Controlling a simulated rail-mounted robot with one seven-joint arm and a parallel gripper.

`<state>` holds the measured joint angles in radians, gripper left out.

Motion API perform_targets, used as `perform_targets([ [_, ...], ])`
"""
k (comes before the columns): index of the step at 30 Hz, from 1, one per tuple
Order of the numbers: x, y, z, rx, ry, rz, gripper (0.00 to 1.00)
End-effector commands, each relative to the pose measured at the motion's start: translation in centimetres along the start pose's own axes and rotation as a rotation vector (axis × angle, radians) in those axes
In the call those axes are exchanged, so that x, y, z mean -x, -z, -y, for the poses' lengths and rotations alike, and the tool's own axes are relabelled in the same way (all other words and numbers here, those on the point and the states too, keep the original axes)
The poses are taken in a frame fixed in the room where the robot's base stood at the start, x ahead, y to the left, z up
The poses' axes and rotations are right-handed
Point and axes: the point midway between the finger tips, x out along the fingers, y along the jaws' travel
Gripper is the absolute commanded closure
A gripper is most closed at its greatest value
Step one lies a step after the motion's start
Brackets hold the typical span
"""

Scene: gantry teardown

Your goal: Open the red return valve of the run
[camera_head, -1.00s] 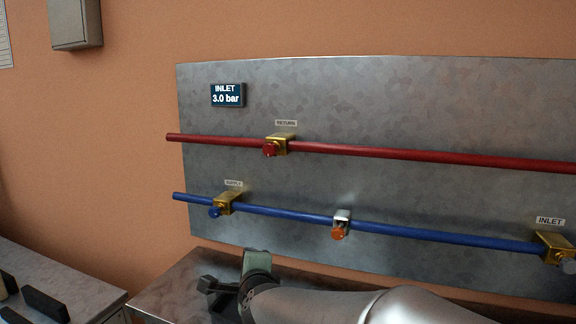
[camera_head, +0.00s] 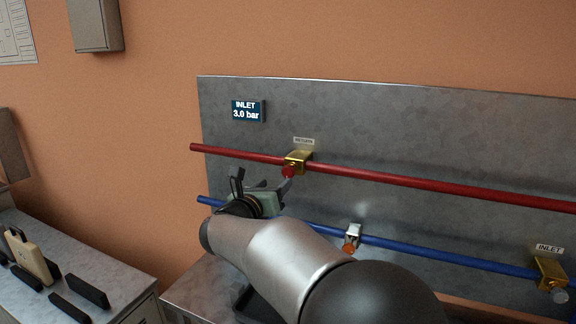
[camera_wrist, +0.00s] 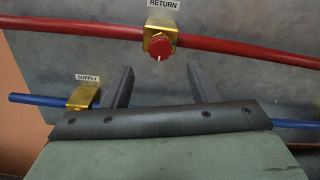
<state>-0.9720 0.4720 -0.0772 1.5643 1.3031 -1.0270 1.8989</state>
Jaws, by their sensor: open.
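The red return valve, a brass body with a red knob (camera_head: 289,171), sits on the red pipe (camera_head: 400,181) under a RETURN label. In the wrist view the red knob (camera_wrist: 162,45) faces me, with a small pale mark at its lower edge. My gripper (camera_head: 265,181) is just below and left of the valve in the head view. In the wrist view my gripper (camera_wrist: 162,86) is open and empty, its two dark fingers apart, below the knob and not touching it. The arm hides the supply valve in the head view.
The blue pipe (camera_head: 440,251) runs below, with an orange-knobbed valve (camera_head: 351,240) and the inlet valve (camera_head: 551,274). The supply valve (camera_wrist: 82,96) shows at left in the wrist view. The gauge (camera_head: 248,111) reads INLET 3.0 bar. A side bench with dark blocks stands left.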

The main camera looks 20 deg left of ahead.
Motion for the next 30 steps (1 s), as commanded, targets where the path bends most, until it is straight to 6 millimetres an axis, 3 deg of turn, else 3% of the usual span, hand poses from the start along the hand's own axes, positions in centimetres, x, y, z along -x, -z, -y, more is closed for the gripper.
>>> perform_targets([
  [6,-4.9,-0.3,0.2,0.003,0.003,0.0,0.46],
  [12,-8.1,-0.2,0.1,0.003,0.001,-0.001,0.46],
  [18,-9.4,0.0,0.0,0.003,-0.001,0.0,0.46],
  [26,-9.5,0.0,0.0,0.002,-0.001,0.001,0.46],
  [30,-9.5,0.0,0.0,0.002,-0.001,0.001,0.8],
])
